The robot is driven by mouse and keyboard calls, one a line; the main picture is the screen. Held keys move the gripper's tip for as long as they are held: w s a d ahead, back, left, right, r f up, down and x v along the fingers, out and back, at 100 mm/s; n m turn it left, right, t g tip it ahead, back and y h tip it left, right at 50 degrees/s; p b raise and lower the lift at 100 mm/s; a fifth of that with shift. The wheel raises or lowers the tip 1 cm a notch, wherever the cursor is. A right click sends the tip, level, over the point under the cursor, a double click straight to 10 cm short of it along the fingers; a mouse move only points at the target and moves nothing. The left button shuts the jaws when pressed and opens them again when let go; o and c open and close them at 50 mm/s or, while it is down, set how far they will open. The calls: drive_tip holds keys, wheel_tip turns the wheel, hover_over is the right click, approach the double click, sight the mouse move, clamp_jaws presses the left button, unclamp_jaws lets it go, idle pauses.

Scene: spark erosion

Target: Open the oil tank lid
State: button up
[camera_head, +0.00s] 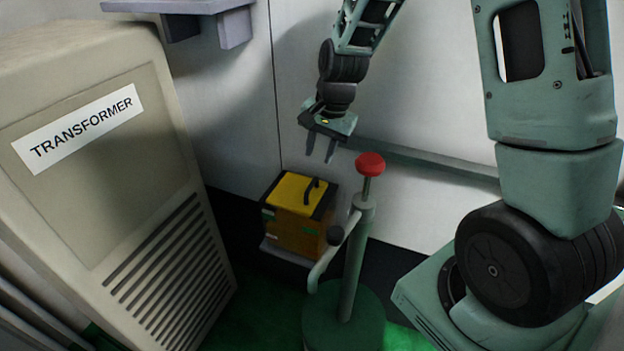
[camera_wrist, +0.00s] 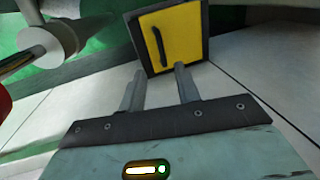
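The oil tank (camera_head: 292,228) is an amber box with dark edges, standing low against the wall beside the transformer. Its yellow lid (camera_head: 297,193) is shut and carries a black bar handle (camera_head: 311,191). In the wrist view the lid (camera_wrist: 178,45) and its handle (camera_wrist: 159,47) show beyond the fingertips. My gripper (camera_head: 321,160) hangs above the tank, apart from the lid, with its fingers pointing down. The two fingers (camera_wrist: 158,75) are spread with nothing between them.
The transformer cabinet (camera_head: 110,200) fills the left side. A grey shelf (camera_head: 190,8) is at upper left.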

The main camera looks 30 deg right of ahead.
sight(310, 186)
drive_tip(key=f, duration=0.3)
drive_tip(key=w+f, duration=0.1)
drive_tip(key=f, duration=0.2)
drive_tip(key=a+f, duration=0.1)
drive_tip(key=f, duration=0.3)
drive_tip(key=shift+w+a+p, duration=0.1)
drive_tip(key=shift+w+p, duration=0.2)
drive_tip(key=shift+w, duration=0.05)
drive_tip(key=shift+r, duration=0.1)
clamp_jaws()
